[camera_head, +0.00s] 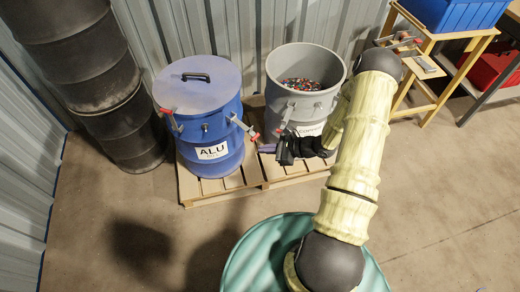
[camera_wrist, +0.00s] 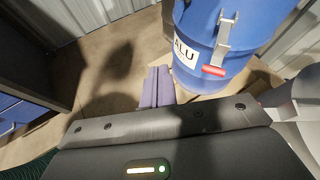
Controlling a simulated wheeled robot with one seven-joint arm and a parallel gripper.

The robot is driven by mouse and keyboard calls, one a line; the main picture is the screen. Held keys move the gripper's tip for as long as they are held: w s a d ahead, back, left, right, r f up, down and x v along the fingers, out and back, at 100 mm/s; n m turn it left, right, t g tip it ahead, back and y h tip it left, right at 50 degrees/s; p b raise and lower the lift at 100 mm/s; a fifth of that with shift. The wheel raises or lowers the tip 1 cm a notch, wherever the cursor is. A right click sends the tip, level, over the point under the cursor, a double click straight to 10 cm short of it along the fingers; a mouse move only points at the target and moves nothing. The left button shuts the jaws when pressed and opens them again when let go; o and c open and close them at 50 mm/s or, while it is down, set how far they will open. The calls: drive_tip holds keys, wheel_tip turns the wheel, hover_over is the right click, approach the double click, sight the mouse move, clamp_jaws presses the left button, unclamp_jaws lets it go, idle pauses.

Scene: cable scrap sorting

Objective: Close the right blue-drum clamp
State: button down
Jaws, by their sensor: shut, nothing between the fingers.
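The blue drum (camera_head: 212,135) with the ALU label stands upright on a pallet, its grey-blue lid (camera_head: 197,80) on top. Its right clamp (camera_head: 240,124) has a metal lever slanting down and outward from the drum, ending in a red grip. A clamp with a red grip (camera_wrist: 213,70) also shows on the drum in the wrist view. My gripper (camera_head: 266,148) is just right of the drum, near the red grip and apart from it. Its purple fingers (camera_wrist: 158,86) are shut and empty, left of and below the red grip in the wrist view.
A grey open drum (camera_head: 277,66) with coloured scrap stands close on the right, partly behind my arm. Stacked black drums (camera_head: 95,85) stand on the left. The wooden pallet (camera_head: 222,191) lies beneath the drums. A green drum (camera_head: 262,255) is in front. Floor on the right is clear.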

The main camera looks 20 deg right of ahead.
drive_tip(key=w+d+f+m+t+h+b, duration=0.2)
drive_tip(key=d+f+m, duration=0.4)
drive_tip(key=f, duration=0.5)
drive_tip(key=w+t, duration=0.1)
drive_tip(key=t, duration=0.1)
drive_tip(key=shift+t+h+b, duration=0.35)
drive_tip(key=shift+t+h, duration=0.05)
drive_tip(key=b+x, duration=0.2)
drive_tip(key=x, duration=0.8)
wheel_tip(320, 180, up, 4)
drive_tip(key=shift+r, duration=0.1)
drive_tip(key=shift+d+r+p, duration=0.1)
drive_tip(key=shift+p, duration=0.25)
drive_tip(key=shift+s+r+p, duration=0.2)
drive_tip(key=shift+r+p, duration=0.1)
drive_tip(key=shift+p, duration=0.2)
